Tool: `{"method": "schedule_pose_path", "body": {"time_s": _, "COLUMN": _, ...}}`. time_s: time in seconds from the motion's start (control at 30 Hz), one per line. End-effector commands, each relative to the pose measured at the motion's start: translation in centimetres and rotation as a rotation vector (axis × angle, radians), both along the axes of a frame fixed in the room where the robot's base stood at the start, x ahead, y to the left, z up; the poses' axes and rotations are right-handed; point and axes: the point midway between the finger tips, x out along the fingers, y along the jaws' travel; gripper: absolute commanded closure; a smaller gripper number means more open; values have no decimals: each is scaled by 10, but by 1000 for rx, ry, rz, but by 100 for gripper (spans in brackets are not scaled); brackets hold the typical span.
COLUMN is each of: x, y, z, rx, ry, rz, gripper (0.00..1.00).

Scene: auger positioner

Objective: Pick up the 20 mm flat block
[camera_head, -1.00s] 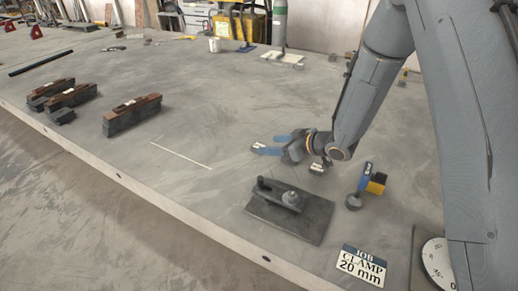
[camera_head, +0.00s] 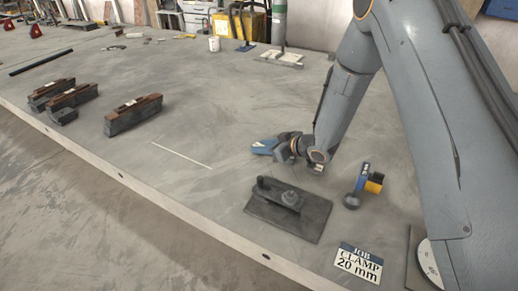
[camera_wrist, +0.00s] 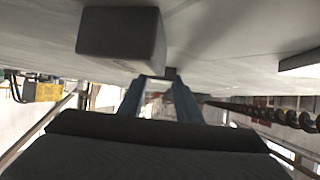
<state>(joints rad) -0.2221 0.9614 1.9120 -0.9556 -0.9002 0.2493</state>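My gripper (camera_head: 264,146), with blue fingers, is low over the table, left of the clamp stand. In the wrist view its fingers (camera_wrist: 158,86) stand apart with a bright gap between them; nothing is clearly held. A small labelled block (camera_head: 316,168) lies under my wrist, partly hidden. In the wrist view a dark grey block (camera_wrist: 120,35) is close at the upper left, and a small dark piece (camera_wrist: 170,72) shows by the fingertips; I cannot tell which block this is. No block's size marking is legible. The job card (camera_head: 358,263) reads "JOB CLAMP 20 mm".
A dark plate with a stud and clamp piece (camera_head: 290,213) lies in front of my gripper. A blue and yellow tool (camera_head: 366,184) stands to the right. Brown-topped dark blocks (camera_head: 132,115) sit at left. The table's middle is clear.

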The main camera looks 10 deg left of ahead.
Motion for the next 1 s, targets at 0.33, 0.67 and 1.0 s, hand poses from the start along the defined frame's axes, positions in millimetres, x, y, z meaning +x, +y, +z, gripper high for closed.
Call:
{"method": "schedule_pose_path", "body": {"time_s": 0.33, "x": 0, "y": 0, "z": 1, "rx": 0, "ry": -1, "rz": 0, "gripper": 100}}
{"method": "schedule_pose_path", "body": {"time_s": 0.67, "x": 1, "y": 0, "z": 29, "rx": 2, "ry": -5, "rz": 1, "gripper": 100}}
{"method": "schedule_pose_path", "body": {"time_s": 1.0, "x": 1, "y": 0, "z": 83, "rx": 1, "ry": -3, "rz": 0, "gripper": 100}}
